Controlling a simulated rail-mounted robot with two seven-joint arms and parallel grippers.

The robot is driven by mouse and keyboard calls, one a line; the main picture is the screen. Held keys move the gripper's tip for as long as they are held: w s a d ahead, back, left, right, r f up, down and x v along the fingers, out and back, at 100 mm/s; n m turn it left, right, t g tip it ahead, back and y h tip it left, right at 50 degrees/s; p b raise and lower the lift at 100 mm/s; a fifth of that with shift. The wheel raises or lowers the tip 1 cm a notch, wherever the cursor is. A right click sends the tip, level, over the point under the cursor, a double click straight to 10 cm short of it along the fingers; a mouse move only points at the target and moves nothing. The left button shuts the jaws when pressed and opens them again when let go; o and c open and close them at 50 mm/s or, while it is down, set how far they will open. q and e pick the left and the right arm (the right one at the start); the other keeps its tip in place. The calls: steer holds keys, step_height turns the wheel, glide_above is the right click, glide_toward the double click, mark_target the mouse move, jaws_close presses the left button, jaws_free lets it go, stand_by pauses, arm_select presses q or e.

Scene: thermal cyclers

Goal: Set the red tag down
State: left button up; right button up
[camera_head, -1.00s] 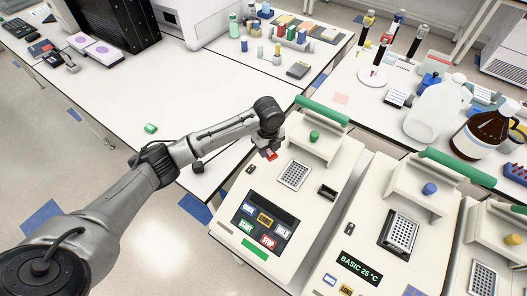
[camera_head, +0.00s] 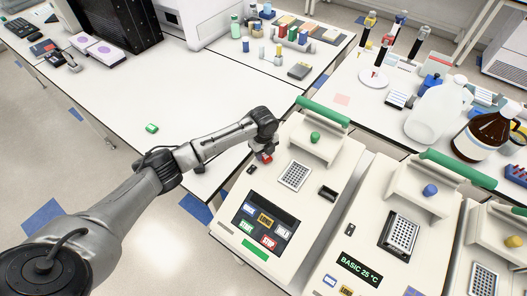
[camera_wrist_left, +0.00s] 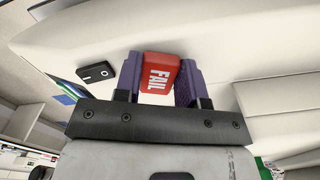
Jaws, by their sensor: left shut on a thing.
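The red tag (camera_head: 265,158), marked "FAIL", is held by my left gripper (camera_head: 264,153) over the upper left edge area of the nearest thermal cycler. In the left wrist view the tag (camera_wrist_left: 158,74) sits between the two purple fingers of the gripper (camera_wrist_left: 160,72), which are shut on it. The cycler's pale casing (camera_wrist_left: 225,35) is behind the tag there. I cannot tell whether the tag touches the casing. The nearest thermal cycler (camera_head: 233,229) has a panel of coloured buttons. My right gripper is not in view.
A green tag (camera_head: 151,128) lies on the white bench (camera_head: 120,90), which has free room around it. A small black latch-like part (camera_wrist_left: 95,73) is on the casing left of the tag. More cyclers (camera_head: 365,225) stand to the right.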

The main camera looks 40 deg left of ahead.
arm_select(q)
steer(key=o, duration=0.9)
steer(key=shift+f, duration=0.1)
step_height(320, 180, up, 12)
stand_by(0.3)
